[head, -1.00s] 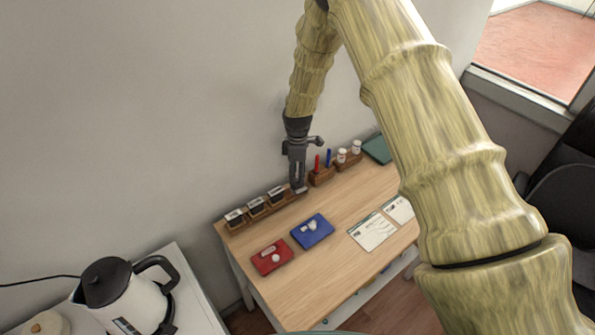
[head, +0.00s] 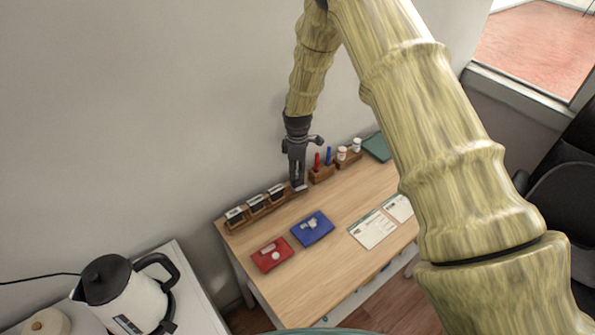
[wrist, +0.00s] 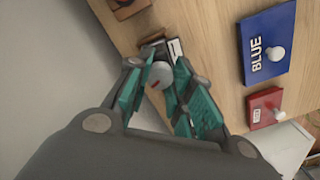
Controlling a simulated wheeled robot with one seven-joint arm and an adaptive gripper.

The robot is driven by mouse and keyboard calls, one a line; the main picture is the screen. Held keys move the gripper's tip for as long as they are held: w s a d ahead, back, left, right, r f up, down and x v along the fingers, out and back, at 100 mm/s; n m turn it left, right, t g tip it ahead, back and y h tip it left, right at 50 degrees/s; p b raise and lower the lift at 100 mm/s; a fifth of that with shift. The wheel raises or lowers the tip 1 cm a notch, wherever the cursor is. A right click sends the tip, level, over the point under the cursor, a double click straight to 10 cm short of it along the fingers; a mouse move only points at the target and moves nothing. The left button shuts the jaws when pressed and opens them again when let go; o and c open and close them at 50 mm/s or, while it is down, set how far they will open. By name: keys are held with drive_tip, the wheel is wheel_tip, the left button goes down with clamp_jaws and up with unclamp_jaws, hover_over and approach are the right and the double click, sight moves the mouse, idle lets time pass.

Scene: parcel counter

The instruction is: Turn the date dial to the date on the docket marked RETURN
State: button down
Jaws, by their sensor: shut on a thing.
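My gripper (head: 298,185) reaches down at the back edge of the wooden counter. In the wrist view its teal-padded fingers (wrist: 161,88) are shut on a round pale dial (wrist: 160,75) with a small red mark. The dial sits on a small dark block with a white strip (wrist: 175,48) beside it. No date on it is legible. In the head view my gripper hides the dial. Two white dockets, a nearer one (head: 372,231) and a farther one (head: 398,208), lie flat on the right of the counter. Their writing is too small to read.
A rack of stamps (head: 256,206) stands left of my gripper; pens (head: 328,157) and small white pots (head: 342,154) stand right. A blue pad (head: 318,234) and a red pad (head: 272,263) lie in front. A kettle (head: 140,300) is lower left. The counter's middle is clear.

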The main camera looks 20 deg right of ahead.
drive_tip(key=m+b, duration=0.2)
drive_tip(key=m, duration=0.2)
drive_tip(key=shift+f, duration=0.1)
drive_tip(key=m+b, duration=0.1)
drive_tip(key=m, duration=0.3)
drive_tip(key=shift+m, duration=0.4)
drive_tip(key=m+b, duration=0.1)
drive_tip(key=m, duration=0.3)
drive_tip(key=shift+s+m, duration=0.1)
drive_tip(key=shift+m, duration=2)
drive_tip(key=c, duration=1.2)
unclamp_jaws()
drive_tip(key=shift+r, duration=0.2)
